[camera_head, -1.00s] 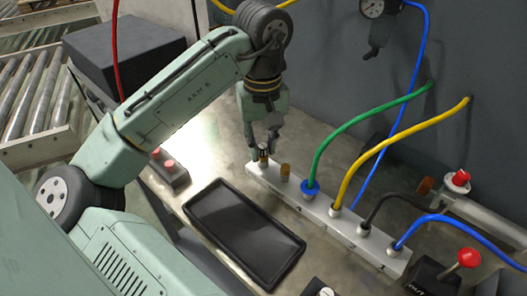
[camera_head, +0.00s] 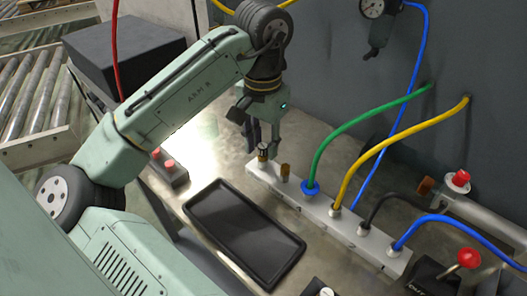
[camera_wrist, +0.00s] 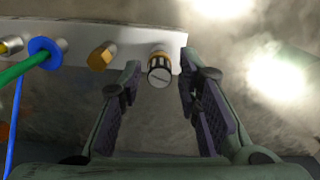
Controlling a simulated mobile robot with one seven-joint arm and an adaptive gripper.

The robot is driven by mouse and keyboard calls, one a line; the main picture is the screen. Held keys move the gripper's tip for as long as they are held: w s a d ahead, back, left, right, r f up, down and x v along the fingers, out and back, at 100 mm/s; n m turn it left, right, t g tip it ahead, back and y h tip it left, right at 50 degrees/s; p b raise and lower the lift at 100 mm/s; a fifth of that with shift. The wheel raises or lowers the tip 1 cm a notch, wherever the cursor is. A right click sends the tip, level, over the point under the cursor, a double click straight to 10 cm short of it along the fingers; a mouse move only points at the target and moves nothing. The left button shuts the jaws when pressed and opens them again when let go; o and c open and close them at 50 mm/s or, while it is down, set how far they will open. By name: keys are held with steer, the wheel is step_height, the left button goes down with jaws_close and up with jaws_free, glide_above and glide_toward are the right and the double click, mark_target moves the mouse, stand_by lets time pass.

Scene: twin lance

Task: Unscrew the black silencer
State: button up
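In the wrist view the silencer (camera_wrist: 159,70) shows a slotted, pale round end, black sides and a brass-coloured base at the block. My gripper (camera_head: 261,148) is at that end of the block, fingers pointing down. In the wrist view my gripper (camera_wrist: 160,80) is open, with one finger on each side of the silencer and visible gaps between.
A brass fitting (camera_head: 285,170) stands beside the silencer, then a green hose (camera_head: 340,145), a yellow hose (camera_head: 390,148) and other hoses along the block. An empty black tray (camera_head: 243,235) lies in front. The grey wall stands behind.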

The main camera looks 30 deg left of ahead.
steer(key=m, duration=0.7)
steer(key=shift+m, duration=0.4)
steer(key=m, duration=0.7)
steer(key=shift+c, duration=0.5)
jaws_close()
